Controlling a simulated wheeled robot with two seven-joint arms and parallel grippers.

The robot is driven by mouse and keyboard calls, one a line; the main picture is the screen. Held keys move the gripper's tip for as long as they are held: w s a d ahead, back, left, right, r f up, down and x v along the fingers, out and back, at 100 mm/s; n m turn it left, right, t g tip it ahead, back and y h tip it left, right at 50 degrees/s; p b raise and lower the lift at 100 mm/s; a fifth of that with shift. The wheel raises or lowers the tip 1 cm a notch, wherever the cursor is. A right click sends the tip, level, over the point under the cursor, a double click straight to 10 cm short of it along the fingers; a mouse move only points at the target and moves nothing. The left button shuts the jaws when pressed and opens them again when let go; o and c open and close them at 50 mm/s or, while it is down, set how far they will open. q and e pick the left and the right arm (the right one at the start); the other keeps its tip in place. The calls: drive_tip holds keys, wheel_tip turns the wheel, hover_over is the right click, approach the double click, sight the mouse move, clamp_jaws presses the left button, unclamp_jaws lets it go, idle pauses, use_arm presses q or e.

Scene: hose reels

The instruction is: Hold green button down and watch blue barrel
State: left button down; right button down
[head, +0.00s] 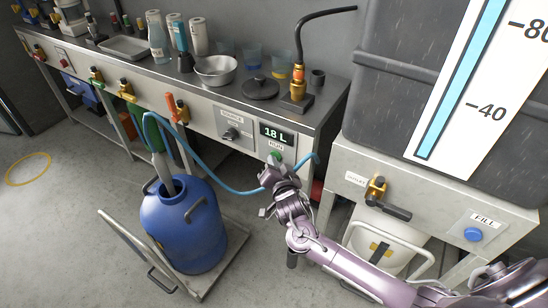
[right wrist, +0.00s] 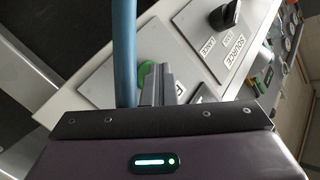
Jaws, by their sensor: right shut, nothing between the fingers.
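The green button (head: 276,156) sits on the front panel of the bench, under the RUN label and a display (head: 276,134) that reads 18 L. My right gripper (head: 273,166) is shut and empty, its fingertips at the button. In the right wrist view the fingers (right wrist: 160,84) overlap the green button (right wrist: 147,72); I cannot tell how far it is pressed. My left gripper is out of view.
The barrel rests on a flat cart (head: 222,262). A blue hose (head: 232,190) loops close to my right gripper and also shows in the right wrist view (right wrist: 124,50). A large tank with a scale (head: 465,80) and a blue FILL button (head: 473,234) stand at the right.

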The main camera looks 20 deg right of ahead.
drive_tip(key=shift+s+a+p, duration=0.4)
drive_tip(key=shift+s+a, duration=0.2)
drive_tip(key=shift+a, duration=0.15)
drive_tip(key=s+a, duration=0.1)
drive_tip(key=a, duration=0.1)
drive_tip(key=s+a+p, duration=0.1)
drive_tip(key=s+a, duration=0.1)
idle(0.3)
idle(0.4)
